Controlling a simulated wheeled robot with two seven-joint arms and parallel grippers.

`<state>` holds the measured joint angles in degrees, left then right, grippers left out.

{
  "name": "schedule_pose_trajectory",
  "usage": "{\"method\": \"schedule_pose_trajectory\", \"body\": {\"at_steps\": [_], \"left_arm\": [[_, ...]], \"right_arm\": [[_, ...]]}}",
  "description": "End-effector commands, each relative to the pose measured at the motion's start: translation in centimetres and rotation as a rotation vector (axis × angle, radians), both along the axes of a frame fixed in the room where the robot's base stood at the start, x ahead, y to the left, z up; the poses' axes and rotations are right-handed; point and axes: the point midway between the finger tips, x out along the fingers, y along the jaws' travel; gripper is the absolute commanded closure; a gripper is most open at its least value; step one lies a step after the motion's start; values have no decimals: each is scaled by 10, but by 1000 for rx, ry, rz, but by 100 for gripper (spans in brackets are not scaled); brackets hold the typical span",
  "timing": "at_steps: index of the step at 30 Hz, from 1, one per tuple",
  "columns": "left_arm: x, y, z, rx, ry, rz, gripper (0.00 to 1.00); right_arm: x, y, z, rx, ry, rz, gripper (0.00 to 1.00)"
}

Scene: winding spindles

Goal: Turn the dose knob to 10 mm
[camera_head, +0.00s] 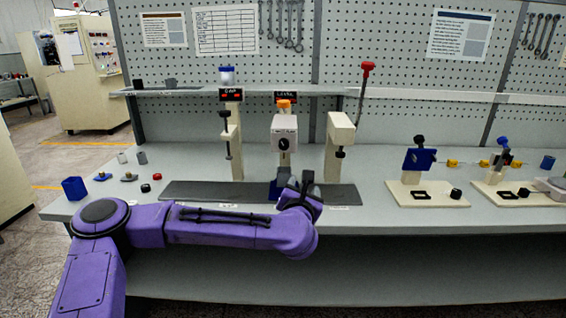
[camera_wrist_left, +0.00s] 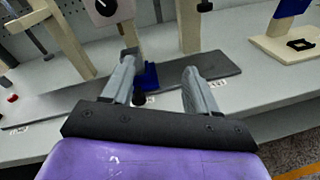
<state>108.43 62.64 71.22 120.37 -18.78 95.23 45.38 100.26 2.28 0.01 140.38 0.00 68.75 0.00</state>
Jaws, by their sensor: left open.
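The dose knob (camera_head: 284,144) is a round black dial with a white pointer mark on the front of a white box (camera_head: 284,124) on the middle stand. It also shows at the top edge of the left wrist view (camera_wrist_left: 105,7). The scale around it is too small to read. My left gripper (camera_head: 300,184) is open and empty in front of the middle stand, below the knob and apart from it. In the left wrist view its two fingers (camera_wrist_left: 160,66) are spread, with a blue part (camera_wrist_left: 151,76) of the stand beyond them. My right gripper is out of view.
Stands with a clamp (camera_head: 226,135) and a red-tipped lever (camera_head: 367,68) flank the middle stand on a dark mat (camera_head: 215,193). A blue cup (camera_head: 74,188) and small parts lie left. Two beige fixtures (camera_head: 430,197) stand right. The bench between mat and fixtures is clear.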

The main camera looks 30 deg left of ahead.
Motion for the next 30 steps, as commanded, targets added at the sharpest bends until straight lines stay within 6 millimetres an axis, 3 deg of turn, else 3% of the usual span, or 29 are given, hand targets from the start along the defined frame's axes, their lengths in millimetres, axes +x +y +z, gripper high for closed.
{"method": "schedule_pose_trajectory", "body": {"at_steps": [1,3,6,21,30], "left_arm": [[-1,26,24,-63,-70,62,41],[-4,48,47,-123,-139,116,41],[-3,62,61,-159,-179,146,41],[77,110,63,-158,-179,143,41],[84,114,60,-158,-179,141,41]], "right_arm": [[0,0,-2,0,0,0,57],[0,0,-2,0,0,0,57],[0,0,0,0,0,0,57],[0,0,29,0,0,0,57],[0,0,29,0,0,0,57]]}}
